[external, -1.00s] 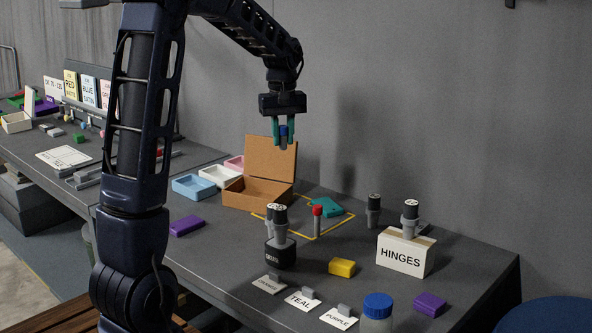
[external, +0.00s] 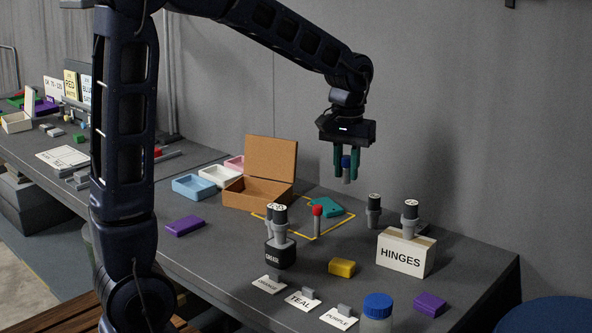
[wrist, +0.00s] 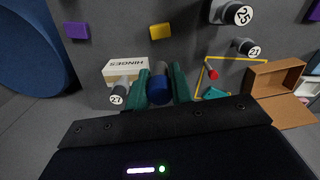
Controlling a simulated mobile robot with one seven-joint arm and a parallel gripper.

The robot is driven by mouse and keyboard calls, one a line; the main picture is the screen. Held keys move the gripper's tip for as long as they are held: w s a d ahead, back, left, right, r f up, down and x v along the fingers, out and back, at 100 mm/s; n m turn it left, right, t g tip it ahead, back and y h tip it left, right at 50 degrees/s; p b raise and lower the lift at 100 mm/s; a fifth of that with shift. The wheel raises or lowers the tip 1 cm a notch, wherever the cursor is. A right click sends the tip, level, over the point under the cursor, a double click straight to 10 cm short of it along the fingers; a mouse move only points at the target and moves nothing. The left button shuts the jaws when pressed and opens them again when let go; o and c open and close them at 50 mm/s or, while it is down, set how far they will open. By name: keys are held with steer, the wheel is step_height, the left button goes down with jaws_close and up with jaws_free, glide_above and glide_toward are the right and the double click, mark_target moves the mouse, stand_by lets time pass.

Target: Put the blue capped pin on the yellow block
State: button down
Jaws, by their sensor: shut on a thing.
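My gripper (external: 346,164) has teal fingers and is shut on the blue capped pin (external: 346,166), a grey pin with a blue cap on top. It holds the pin upright in the air above the table's back part. In the wrist view the blue cap (wrist: 157,90) shows between the two fingers. The yellow block (external: 342,267) lies flat on the table, lower in the external view, with nothing on its top. It also shows in the wrist view (wrist: 161,31), beyond the fingers.
A HINGES box (external: 405,252) with a numbered grey piece stands right of the yellow block. A black GREASE tin (external: 280,254) stands to its left. A red capped pin (external: 317,218) stands within the yellow outline. A blue-lidded jar (external: 378,307) and purple block (external: 430,304) are nearer the front.

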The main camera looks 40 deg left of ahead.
step_height(320, 180, down, 20)
steer(key=shift+r, duration=0.15)
stand_by(0.5)
steer(key=c, duration=1.2)
jaws_free()
steer(key=shift+c, duration=0.2)
step_height(320, 180, up, 10)
steer(key=r, duration=0.1)
steer(key=s+a+r+m+t, duration=0.1)
steer(key=s+a+r, duration=0.2)
steer(key=s+r, duration=0.2)
steer(key=s+a+r+t, duration=0.1)
steer(key=s+a+r, duration=0.2)
steer(key=s+r, duration=0.3)
steer(key=s+a+r+m+t, duration=0.1)
steer(key=s, duration=0.6)
steer(key=s+a+r+m+t, duration=0.1)
steer(key=s+a+r, duration=0.1)
steer(key=s, duration=0.5)
steer(key=shift+s+a+t, duration=0.3)
steer(key=shift+s, duration=0.05)
